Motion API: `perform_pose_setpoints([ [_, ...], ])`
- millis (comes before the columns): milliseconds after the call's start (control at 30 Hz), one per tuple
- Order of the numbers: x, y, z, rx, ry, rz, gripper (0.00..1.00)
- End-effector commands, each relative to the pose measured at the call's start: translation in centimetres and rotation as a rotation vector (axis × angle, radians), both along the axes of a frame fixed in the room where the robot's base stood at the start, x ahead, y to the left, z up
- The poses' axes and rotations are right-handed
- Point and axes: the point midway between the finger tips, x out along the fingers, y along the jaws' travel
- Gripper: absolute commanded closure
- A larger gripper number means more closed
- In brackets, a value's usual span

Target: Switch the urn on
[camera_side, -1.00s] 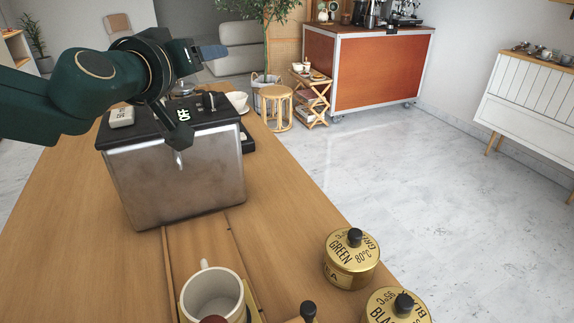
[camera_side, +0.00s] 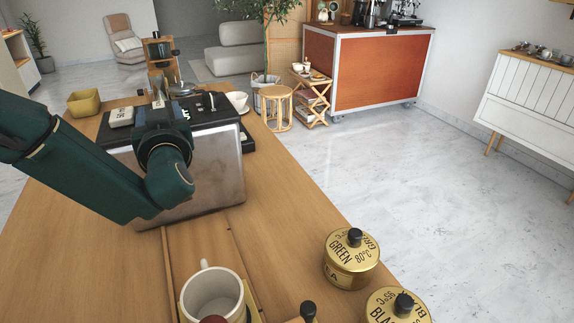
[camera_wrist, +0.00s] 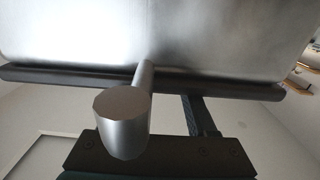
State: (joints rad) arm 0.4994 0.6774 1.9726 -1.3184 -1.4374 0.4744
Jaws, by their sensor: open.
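The urn (camera_side: 218,165) is a steel box with a black top, standing on the wooden counter in the side view. A small upright lever (camera_side: 212,101) stands on its top at the right. White letters (camera_side: 186,114) on the top are partly hidden by my arm. My gripper (camera_side: 160,118) is at the near top edge of the urn, left of the lever; its fingers are mostly hidden there. In the wrist view, the urn's steel face (camera_wrist: 220,35) fills the top, and a metal rod with a thick round end (camera_wrist: 122,115) is close to my gripper. No hold on anything shows.
A white mug (camera_side: 212,295) and gold tea tins (camera_side: 351,262) stand on the near counter (camera_side: 85,255). A small white box (camera_side: 121,117) sits on the urn's top left. A white cup (camera_side: 237,100) is behind the urn, and a yellow bin (camera_side: 84,103) is at the far left.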

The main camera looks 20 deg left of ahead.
Motion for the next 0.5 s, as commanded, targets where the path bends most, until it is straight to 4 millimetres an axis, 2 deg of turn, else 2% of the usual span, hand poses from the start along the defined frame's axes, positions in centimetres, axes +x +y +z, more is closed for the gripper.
perform_pose_setpoints([
  [133, 0.71, 0.8, 0.0, 0.001, 0.001, 0.002, 0.43],
  [400, 0.85, 0.86, 0.01, 0.001, 0.001, -0.001, 0.43],
  [467, 0.85, 0.85, 0.01, 0.001, 0.001, -0.001, 0.65],
  [500, 0.84, 0.84, 0.01, 0.0, 0.0, -0.001, 0.81],
])
